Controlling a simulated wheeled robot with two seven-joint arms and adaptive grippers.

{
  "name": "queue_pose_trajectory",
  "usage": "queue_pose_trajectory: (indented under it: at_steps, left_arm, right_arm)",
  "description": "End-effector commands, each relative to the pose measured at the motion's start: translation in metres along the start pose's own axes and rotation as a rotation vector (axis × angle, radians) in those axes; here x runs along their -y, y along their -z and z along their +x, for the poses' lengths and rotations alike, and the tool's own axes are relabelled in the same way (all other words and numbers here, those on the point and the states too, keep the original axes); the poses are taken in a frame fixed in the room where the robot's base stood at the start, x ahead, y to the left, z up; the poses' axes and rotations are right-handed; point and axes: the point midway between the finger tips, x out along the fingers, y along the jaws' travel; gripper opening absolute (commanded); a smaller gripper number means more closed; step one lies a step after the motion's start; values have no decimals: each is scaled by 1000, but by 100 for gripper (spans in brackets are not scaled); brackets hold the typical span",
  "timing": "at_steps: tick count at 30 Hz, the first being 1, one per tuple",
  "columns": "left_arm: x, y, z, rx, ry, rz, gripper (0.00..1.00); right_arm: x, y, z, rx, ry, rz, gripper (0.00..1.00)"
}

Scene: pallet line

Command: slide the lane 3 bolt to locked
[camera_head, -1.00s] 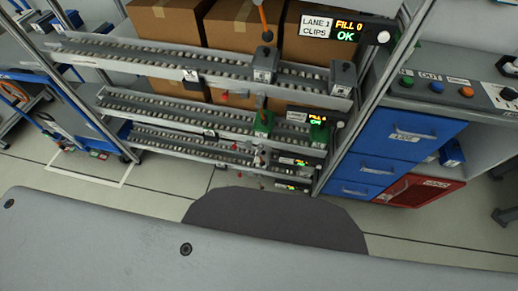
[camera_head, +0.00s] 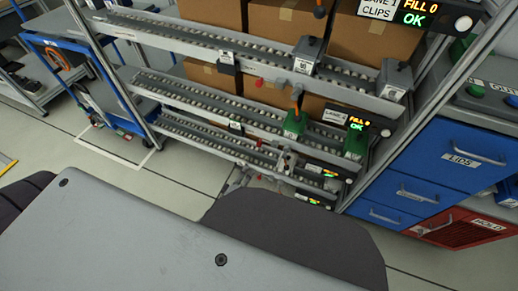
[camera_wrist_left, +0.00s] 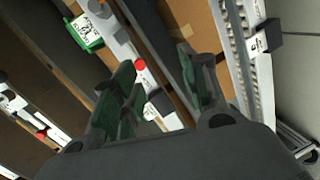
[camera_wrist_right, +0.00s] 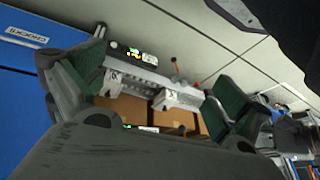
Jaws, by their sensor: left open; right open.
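In the head view the lane 3 rail (camera_head: 190,130) is the third roller track down, below the lane 2 rail (camera_head: 185,92). Its small lit display (camera_head: 322,172) is at its right end. I cannot make out the lane 3 bolt or its position there. In the left wrist view my left gripper (camera_wrist_left: 155,65) is open, with nothing between its green-padded fingers. A red knob (camera_wrist_left: 140,65) on a pale rail shows between the fingertips; I cannot tell its lane. My right gripper (camera_wrist_right: 150,75) is open and empty, pointed towards the rack from a distance.
Cardboard boxes (camera_head: 290,20) sit behind the lanes. Green blocks (camera_head: 295,122) stand on lane 2, grey blocks (camera_head: 307,55) on lane 1. Blue drawers (camera_head: 445,160) and a red hold bin (camera_head: 470,228) are at the right. A blue cart (camera_head: 80,60) stands at the left.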

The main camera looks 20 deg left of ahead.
Motion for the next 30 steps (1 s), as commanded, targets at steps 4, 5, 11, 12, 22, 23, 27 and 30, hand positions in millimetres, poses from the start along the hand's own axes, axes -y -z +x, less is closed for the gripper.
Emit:
queue_pose_trajectory:
  at_steps: [4,5,11,12,22,23,27,30]
  left_arm:
    - [-3,2,5,-21,-43,-63,44]
    - [-5,2,5,-26,-53,-77,44]
    - [-15,6,9,-52,-110,-165,44]
    - [-18,7,10,-57,-122,-182,44]
    - [-29,11,10,-76,-171,-261,44]
    - [-29,11,10,-76,-172,-263,44]
    - [-30,12,10,-77,-173,-263,44]
    - [-30,12,10,-76,-172,-263,44]
  right_arm:
    - [3,3,-1,-14,10,-3,100]
    - [3,4,-3,-17,12,-3,100]
    - [7,10,-11,-36,24,-8,100]
    - [8,10,-13,-39,27,-9,100]
    - [12,14,-23,-53,38,-14,100]
    - [12,15,-24,-53,38,-14,100]
    - [12,15,-24,-54,38,-14,100]
    - [12,15,-24,-53,38,-14,100]
